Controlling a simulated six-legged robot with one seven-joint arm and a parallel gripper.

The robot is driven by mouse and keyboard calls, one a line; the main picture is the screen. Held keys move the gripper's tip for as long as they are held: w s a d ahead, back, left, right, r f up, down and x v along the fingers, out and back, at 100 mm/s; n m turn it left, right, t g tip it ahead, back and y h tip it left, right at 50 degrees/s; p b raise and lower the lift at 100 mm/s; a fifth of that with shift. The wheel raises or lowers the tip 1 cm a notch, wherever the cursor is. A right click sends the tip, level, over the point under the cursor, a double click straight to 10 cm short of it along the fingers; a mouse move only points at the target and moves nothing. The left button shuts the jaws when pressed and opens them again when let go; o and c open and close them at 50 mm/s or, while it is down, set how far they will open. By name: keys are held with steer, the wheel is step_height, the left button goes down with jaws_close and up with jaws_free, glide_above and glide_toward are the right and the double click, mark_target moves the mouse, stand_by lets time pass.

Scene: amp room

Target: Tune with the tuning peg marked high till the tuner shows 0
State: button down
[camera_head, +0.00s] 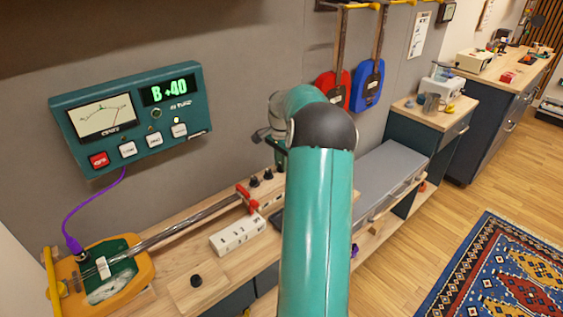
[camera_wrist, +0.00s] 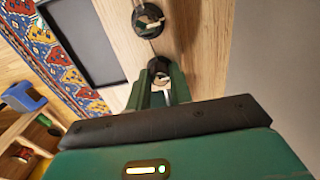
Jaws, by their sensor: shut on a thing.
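The teal tuner (camera_head: 130,115) on the wall reads "B +40" in green on its display (camera_head: 168,90). A stringed instrument with an orange body (camera_head: 108,278) lies on the bench, a purple cable running from it to the tuner. Its long neck (camera_head: 190,222) reaches right to a red clamp-like piece (camera_head: 248,199). Dark pegs (camera_head: 267,175) stand just beyond it; their markings are unreadable. In the wrist view my gripper (camera_wrist: 161,90) is shut on a tuning peg (camera_wrist: 160,74), largely hidden between the green fingers. Another round dark peg (camera_wrist: 148,20) is beyond it. My arm hides the fingertips in the head view.
A white block with dark marks (camera_head: 238,236) and a small black knob (camera_head: 196,280) sit in front of the neck. A dark tray-like panel (camera_wrist: 82,42) lies beside the pegs.

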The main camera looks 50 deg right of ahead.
steer(key=n, duration=0.3)
steer(key=shift+n, duration=0.3)
steer(key=n, duration=0.8)
steer(key=shift+n, duration=2)
steer(key=c, duration=1.3)
jaws_free()
steer(key=shift+o, duration=0.2)
steer(key=shift+r, duration=0.15)
